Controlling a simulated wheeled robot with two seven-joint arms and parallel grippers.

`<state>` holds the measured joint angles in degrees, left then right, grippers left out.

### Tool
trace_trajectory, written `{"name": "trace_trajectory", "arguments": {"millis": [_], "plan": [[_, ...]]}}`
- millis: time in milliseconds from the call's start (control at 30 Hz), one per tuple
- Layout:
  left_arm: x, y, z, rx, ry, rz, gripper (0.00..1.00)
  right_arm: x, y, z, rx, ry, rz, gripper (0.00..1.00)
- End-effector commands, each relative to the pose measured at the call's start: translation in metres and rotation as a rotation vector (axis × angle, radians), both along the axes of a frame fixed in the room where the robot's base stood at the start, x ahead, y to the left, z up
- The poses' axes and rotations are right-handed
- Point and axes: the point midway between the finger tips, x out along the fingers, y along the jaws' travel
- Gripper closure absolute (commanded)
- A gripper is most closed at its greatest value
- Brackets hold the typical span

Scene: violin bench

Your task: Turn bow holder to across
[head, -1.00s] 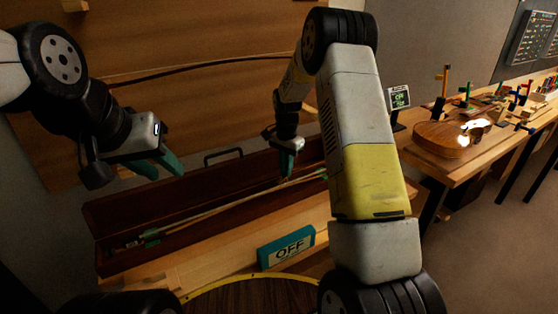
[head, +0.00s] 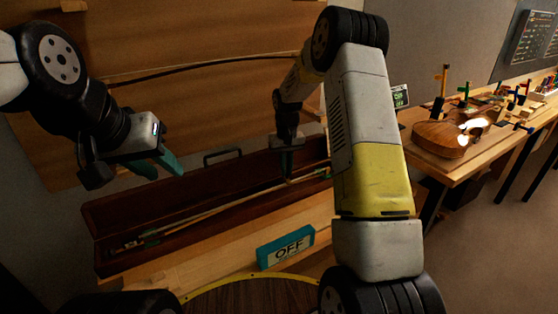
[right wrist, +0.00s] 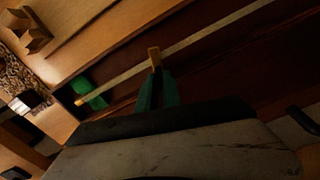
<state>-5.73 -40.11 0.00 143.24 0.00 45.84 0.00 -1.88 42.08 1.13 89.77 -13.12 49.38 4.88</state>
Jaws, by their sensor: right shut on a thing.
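The bow holder (right wrist: 154,58) is a small tan wooden tab in the right wrist view, beside the pale bow stick (right wrist: 190,40). My right gripper (right wrist: 157,82) is shut on it with green fingers. The tab's pointing relative to the stick is clearly crosswise in that view. In the head view my right gripper (head: 288,172) reaches down into the long dark red case (head: 110,215), and the holder is too small to make out. The bow (head: 215,207) lies lengthwise in the case. My left gripper (head: 162,166) is open and empty above the case's left part.
A blue OFF sign (head: 286,248) stands in front of the case on the wooden bench (head: 200,265). Another bow (head: 200,66) is on the upright board behind. A violin body (head: 448,138) and clamps are on the right-hand table. A green block (right wrist: 90,95) lies in the case.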

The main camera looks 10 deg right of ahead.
Motion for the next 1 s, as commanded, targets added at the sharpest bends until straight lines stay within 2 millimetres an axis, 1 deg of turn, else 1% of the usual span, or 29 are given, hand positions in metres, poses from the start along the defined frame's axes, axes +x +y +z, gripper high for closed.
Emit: {"name": "trace_trajectory", "arguments": {"millis": [200, 433, 667, 1000], "plan": [[0.0, 0.0, 0.0, 0.0, 0.0, 0.0, 0.66, 0.0013, -0.001, 0.0014, 0.0, -0.004, 0.149, 1.0], [0.0, 0.0, 0.0, 0.0, 0.0, 0.0, 0.66, 0.0015, -0.0008, 0.0016, 0.001, -0.004, 0.247, 1.0], [0.0, 0.0, 0.0, 0.0, 0.0, 0.0, 0.66, 0.0017, -0.0013, 0.0016, 0.0, -0.005, 0.287, 1.0], [0.0, 0.0, 0.0, 0.0, 0.0, 0.0, 0.66, 0.0019, -0.0013, 0.0016, 0.0, -0.005, 0.292, 1.0]]}}
